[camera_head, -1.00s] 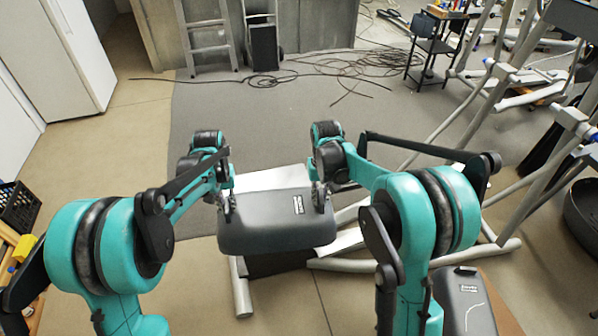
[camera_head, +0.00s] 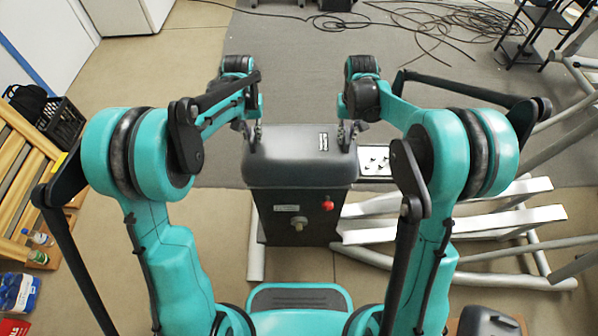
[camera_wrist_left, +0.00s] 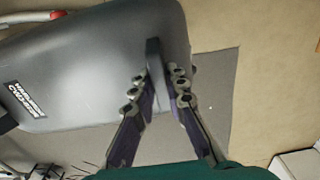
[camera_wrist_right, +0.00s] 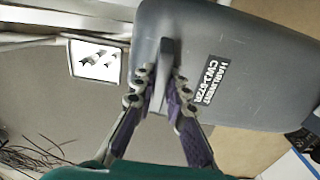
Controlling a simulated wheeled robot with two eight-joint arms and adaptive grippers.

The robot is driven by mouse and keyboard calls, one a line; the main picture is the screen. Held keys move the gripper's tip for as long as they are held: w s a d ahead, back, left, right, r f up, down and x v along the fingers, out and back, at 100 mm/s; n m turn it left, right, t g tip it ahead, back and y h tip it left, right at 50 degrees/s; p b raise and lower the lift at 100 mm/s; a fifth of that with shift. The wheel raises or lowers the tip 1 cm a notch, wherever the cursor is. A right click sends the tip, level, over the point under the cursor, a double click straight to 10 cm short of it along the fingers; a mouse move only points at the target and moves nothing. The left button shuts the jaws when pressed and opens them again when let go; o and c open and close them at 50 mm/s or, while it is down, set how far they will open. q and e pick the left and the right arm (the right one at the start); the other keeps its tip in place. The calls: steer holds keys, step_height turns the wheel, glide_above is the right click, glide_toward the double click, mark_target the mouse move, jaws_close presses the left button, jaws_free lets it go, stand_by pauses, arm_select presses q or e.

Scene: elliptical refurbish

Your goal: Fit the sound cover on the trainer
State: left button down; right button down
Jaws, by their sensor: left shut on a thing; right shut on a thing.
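The sound cover (camera_head: 300,172) is a dark grey rounded shell with a small label, held level between my two arms. My left gripper (camera_head: 252,137) is shut on an upright tab (camera_wrist_left: 154,68) at the cover's left end. My right gripper (camera_head: 347,135) is shut on a matching tab (camera_wrist_right: 166,62) at its right end. The trainer (camera_head: 450,215) has pale rails and a dark drive box (camera_head: 275,228) with a red knob (camera_head: 327,205) and a metal hub. The cover overlaps the top of this box in the head view; I cannot tell whether they touch.
A small white tray with dark parts (camera_head: 374,160) lies just right of the cover. Cables (camera_head: 440,35) lie on the mat behind. A wooden rack (camera_head: 30,165), black crate (camera_head: 62,122) and bottles (camera_head: 37,247) stand at the left.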

arm_select(q)
steer(key=shift+r, duration=0.1)
arm_select(e)
steer(key=shift+r, duration=0.15)
arm_select(q)
steer(key=shift+f, duration=0.25)
arm_select(e)
steer(key=shift+f, duration=0.25)
